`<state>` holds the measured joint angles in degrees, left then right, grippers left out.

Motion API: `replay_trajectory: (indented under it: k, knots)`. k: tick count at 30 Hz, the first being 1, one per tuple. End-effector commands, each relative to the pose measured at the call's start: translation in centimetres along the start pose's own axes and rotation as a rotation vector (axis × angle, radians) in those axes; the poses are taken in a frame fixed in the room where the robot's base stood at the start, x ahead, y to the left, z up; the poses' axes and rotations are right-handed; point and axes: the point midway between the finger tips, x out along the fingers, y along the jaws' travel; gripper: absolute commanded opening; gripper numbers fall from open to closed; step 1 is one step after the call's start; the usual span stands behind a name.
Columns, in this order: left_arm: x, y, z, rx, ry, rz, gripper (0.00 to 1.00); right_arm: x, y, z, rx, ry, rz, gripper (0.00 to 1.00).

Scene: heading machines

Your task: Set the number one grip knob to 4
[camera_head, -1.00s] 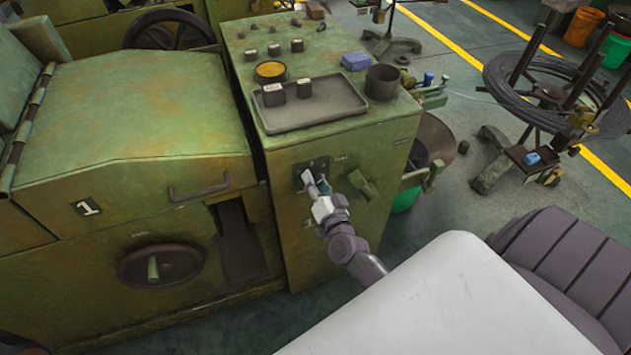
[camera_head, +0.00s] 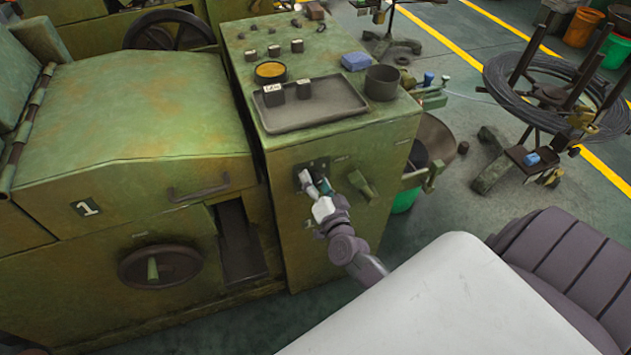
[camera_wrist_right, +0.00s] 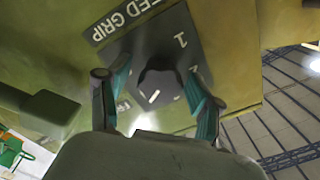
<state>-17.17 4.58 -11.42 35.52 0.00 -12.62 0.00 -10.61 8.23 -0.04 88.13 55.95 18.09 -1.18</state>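The grip knob (camera_wrist_right: 158,80) is dark, with a short white mark, and sits on a dark dial plate (camera_wrist_right: 180,22) labelled "FEED GRIP" in the right wrist view. The numeral 1 reads to its upper right; other markings are partly hidden. My right gripper (camera_wrist_right: 155,105) is open, one finger on each side of the knob, with visible gaps. In the head view my right gripper (camera_head: 312,185) is at the green machine's front panel (camera_head: 300,240) and hides most of the knob. My left gripper is not in view.
Above the panel, a tray (camera_head: 315,115) and a dark cup (camera_head: 382,82) stand on the machine top. A handwheel (camera_head: 160,265) is at lower left. Wire coils stand at right.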

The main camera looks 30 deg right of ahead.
Motion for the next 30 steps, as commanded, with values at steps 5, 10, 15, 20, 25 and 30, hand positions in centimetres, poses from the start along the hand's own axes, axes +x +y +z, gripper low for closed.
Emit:
replay_trajectory:
  k: [5,10,15,20,25,30]
  knots:
    - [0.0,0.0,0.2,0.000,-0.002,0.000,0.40,0.0,0.0,0.0,0.000,0.000,0.000,0.65]
    - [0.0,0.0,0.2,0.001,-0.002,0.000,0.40,-1.4,0.0,0.0,0.000,-0.001,0.001,0.65]
    - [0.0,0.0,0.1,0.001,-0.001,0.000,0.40,-4.8,0.1,0.1,-0.001,-0.003,0.002,0.65]
    - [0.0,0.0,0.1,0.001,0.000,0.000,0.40,-8.2,0.1,0.1,-0.001,-0.003,0.002,0.65]
    - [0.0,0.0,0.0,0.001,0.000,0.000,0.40,-10.8,0.1,0.1,-0.001,-0.002,0.001,0.65]
    - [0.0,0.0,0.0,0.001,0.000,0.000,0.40,-11.9,0.0,0.0,0.000,0.000,0.000,0.65]
